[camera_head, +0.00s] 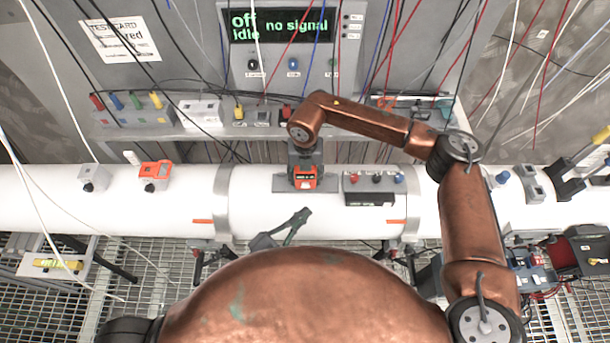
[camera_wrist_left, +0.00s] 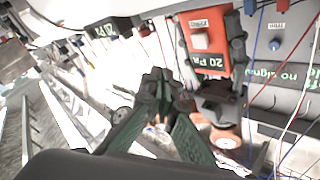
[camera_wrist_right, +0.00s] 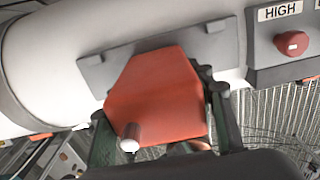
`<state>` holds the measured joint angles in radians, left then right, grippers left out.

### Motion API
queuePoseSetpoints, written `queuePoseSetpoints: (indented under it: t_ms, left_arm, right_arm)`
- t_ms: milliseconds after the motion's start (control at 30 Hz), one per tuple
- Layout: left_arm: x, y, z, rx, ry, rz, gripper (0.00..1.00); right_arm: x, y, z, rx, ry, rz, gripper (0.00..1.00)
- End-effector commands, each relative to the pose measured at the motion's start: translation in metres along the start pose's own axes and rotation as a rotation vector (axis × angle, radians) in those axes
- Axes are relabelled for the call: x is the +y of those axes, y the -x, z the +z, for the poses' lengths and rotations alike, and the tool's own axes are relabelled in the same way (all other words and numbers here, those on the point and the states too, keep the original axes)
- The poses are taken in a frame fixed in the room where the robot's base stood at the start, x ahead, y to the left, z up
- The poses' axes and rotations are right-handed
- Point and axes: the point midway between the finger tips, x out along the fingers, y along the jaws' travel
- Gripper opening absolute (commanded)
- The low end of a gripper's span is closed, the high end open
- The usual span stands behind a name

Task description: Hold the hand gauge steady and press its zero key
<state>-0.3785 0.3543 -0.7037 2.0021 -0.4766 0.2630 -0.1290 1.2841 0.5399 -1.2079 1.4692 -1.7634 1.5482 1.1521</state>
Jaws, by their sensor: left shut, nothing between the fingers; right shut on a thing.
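The orange hand gauge (camera_head: 305,183) is at the front of the white pipe, below my right gripper (camera_head: 305,165). The left wrist view shows the gauge (camera_wrist_left: 222,48) with a light square key (camera_wrist_left: 200,41) and a dark display reading "20 Pa". My right gripper is shut on the gauge; the right wrist view shows its orange back (camera_wrist_right: 155,95) between the fingers. My left gripper (camera_head: 302,213) is shut and empty, below the gauge in the head view. In the left wrist view its fingertips (camera_wrist_left: 160,80) are apart from the gauge, left of and below the key.
The white pipe (camera_head: 130,210) runs across the view. A black box with coloured knobs (camera_head: 370,190) sits right of the gauge. An orange device (camera_head: 155,172) sits on the pipe at left. Wires hang before the panel, whose display (camera_head: 280,24) reads "off idle no signal".

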Motion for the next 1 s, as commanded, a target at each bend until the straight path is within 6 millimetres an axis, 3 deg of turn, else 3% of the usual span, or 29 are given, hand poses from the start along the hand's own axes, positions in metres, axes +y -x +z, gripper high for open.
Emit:
queuePoseSetpoints:
  t_ms: [433, 1000]
  left_arm:
    - [-0.026, -0.037, 0.027, -0.001, -0.002, 0.001, 0.00]
    - [-0.029, -0.041, 0.030, -0.002, -0.001, 0.000, 0.00]
  right_arm:
    - [0.000, 0.000, 0.000, -0.001, 0.000, 0.000, 0.20]
    - [0.000, 0.000, 0.000, -0.001, 0.000, 0.000, 0.20]
